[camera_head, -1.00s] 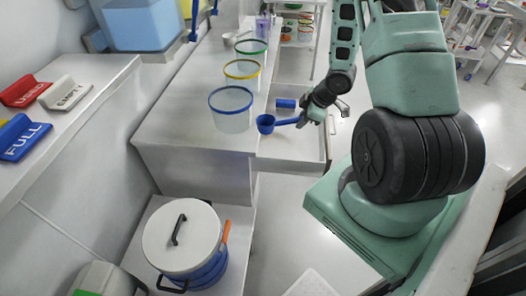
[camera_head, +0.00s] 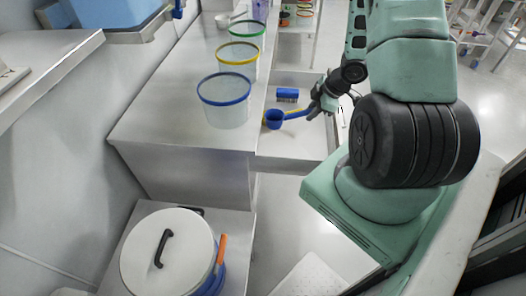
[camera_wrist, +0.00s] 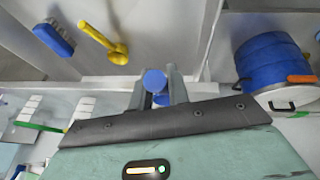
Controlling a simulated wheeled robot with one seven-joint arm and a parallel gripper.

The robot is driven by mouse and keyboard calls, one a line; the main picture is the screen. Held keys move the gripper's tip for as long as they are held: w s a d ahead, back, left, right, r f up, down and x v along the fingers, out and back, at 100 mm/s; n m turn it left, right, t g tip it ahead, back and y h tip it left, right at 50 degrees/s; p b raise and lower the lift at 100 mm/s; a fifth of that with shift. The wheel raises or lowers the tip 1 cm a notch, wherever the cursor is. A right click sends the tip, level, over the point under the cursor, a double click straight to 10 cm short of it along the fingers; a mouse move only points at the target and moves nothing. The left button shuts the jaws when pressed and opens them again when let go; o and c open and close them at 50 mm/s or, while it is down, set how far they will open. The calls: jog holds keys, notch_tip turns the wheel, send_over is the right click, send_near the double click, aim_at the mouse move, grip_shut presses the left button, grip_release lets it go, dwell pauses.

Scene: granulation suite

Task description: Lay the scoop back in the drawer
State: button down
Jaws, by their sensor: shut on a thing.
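The blue scoop (camera_head: 272,119) is in my gripper (camera_head: 317,107), which is shut on its handle at the right. The scoop's bowl points left, over the open drawer (camera_head: 312,144). In the wrist view the blue scoop (camera_wrist: 155,82) shows end-on between the two fingers. How high it is above the drawer floor is hard to tell. The drawer holds a blue brush (camera_head: 287,94), which also shows in the wrist view (camera_wrist: 54,40). A yellow scoop (camera_wrist: 104,44) lies beside the brush; the blue scoop and gripper mostly hide it in the head view.
Clear tubs with blue (camera_head: 224,102), yellow (camera_head: 237,68) and green rims stand on the counter (camera_head: 165,120) left of the drawer. A white-lidded drum (camera_head: 168,255) stands at lower left. The drawer floor in front of the scoop looks clear.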

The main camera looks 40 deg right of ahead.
jog(key=shift+w+d+f, duration=0.1)
jog(key=shift+w+f, duration=0.05)
jog(key=shift+f, duration=0.4)
notch_tip(320, 180, down, 13)
jog(key=shift+f+b, duration=0.1)
jog(key=shift+b, duration=0.25)
jog(key=w, duration=0.1)
jog(key=w+a+p, duration=0.1)
jog(key=w, duration=0.2)
jog(key=shift+a+p, duration=0.35)
jog(key=shift+p, duration=0.05)
jog(key=shift+s+f, duration=0.15)
jog(key=shift+f, duration=0.3)
jog(key=shift+d+f, duration=0.1)
jog(key=shift+f, duration=0.2)
jog(key=c, duration=1.3)
grip_release()
jog(key=shift+c, duration=0.2)
